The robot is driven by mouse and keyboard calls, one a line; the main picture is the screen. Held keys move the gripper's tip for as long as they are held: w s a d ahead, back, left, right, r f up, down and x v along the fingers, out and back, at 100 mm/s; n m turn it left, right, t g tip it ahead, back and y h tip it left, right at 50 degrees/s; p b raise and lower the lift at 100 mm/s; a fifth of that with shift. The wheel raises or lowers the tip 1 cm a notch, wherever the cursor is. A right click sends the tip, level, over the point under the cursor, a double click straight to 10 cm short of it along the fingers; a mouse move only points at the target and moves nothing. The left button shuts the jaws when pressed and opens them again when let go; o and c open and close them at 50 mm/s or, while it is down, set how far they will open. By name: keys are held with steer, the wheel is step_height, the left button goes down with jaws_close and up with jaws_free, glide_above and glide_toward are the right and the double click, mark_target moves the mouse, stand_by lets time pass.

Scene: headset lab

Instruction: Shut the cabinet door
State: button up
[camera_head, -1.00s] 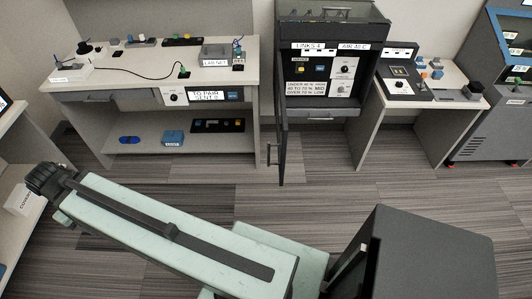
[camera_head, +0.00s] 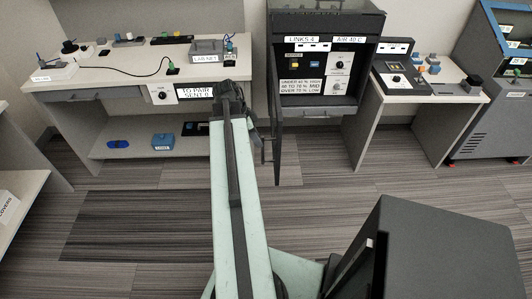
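The dark cabinet (camera_head: 357,97) stands at the back, right of centre, with panels and labels showing inside. Its door (camera_head: 278,150) stands open, swung out toward me from the left side and seen nearly edge-on. The door handle (camera_head: 265,150) shows on the door's left face. My gripper (camera_head: 231,98) is at the far end of my pale green arm, just left of the door and in front of the left bench. The fingers are dark and overlap each other, so their opening is hidden. I cannot tell whether it touches the door.
A left bench (camera_head: 207,77) with small devices and a lower shelf (camera_head: 130,147) stands beside the cabinet. A right desk (camera_head: 440,94) holds a control box. The striped floor (camera_head: 330,190) in front of the cabinet is clear.

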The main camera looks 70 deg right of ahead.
steer(key=b+x, duration=0.6)
steer(key=x, duration=0.1)
steer(key=shift+s+d+f+b, duration=0.1)
steer(key=shift+s+f+b, duration=0.05)
steer(key=shift+s+b, duration=0.15)
steer(key=shift+s+d+f+b, duration=0.15)
steer(key=shift+s+f+b, duration=0.05)
steer(key=shift+f+b, duration=0.15)
steer(key=shift+r, duration=0.1)
jaws_close()
stand_by(0.7)
